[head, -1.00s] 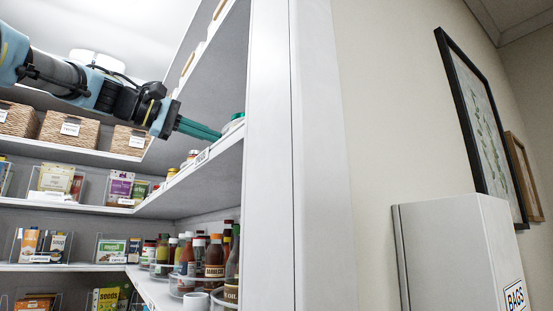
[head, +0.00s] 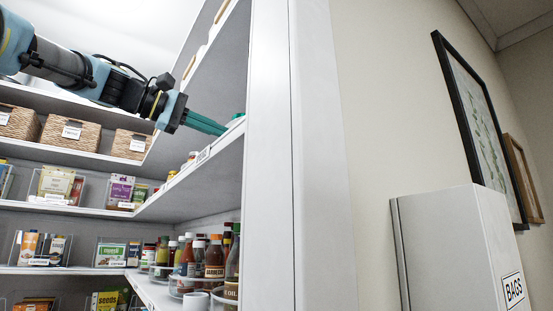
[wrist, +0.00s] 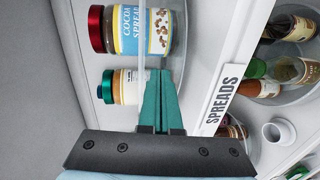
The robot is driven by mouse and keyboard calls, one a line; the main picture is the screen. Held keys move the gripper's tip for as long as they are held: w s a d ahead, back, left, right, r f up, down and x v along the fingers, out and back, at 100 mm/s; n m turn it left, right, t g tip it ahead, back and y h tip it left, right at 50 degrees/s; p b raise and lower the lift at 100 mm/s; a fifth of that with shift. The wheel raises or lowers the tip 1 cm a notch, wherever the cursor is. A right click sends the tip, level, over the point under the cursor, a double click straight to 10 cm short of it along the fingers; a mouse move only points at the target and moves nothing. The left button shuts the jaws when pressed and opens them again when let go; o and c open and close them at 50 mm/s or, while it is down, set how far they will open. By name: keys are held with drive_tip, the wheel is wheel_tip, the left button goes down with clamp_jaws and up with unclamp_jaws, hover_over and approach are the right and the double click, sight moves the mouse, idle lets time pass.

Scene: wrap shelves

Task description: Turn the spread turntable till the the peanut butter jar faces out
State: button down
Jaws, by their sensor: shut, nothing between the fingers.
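In the wrist view, a cocoa spread jar (wrist: 147,31) with a red lid lies sideways in the picture. Beside it is a jar with a green lid (wrist: 106,86); its label is partly hidden and too small to read. I cannot tell which jar is peanut butter. A clear rim (wrist: 141,45), seemingly the turntable's, crosses in front of the jars. My gripper (wrist: 163,80) is shut and empty, its teal fingers beside the green-lidded jar. In the head view my gripper (head: 224,131) reaches the upper right shelf near a green lid (head: 238,117).
A SPREADS label (wrist: 222,100) is on the shelf edge (head: 190,173). Sauce bottles (head: 214,257) stand on the shelf below. Baskets (head: 72,131) fill the back shelf. A white upright panel (head: 265,155) stands right of the gripper.

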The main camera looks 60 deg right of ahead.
drive_tip(key=shift+s+a+b, duration=0.2)
drive_tip(key=shift+s+b, duration=0.15)
drive_tip(key=shift+s, duration=0.55)
drive_tip(key=shift+s+a+b, duration=0.2)
drive_tip(key=shift+s+b, duration=0.5)
drive_tip(key=shift+s, duration=0.6)
drive_tip(key=shift+a, duration=0.1)
drive_tip(key=shift+a+f+b, duration=0.15)
drive_tip(key=shift+a+b, duration=1.1)
drive_tip(key=shift+a, duration=0.4)
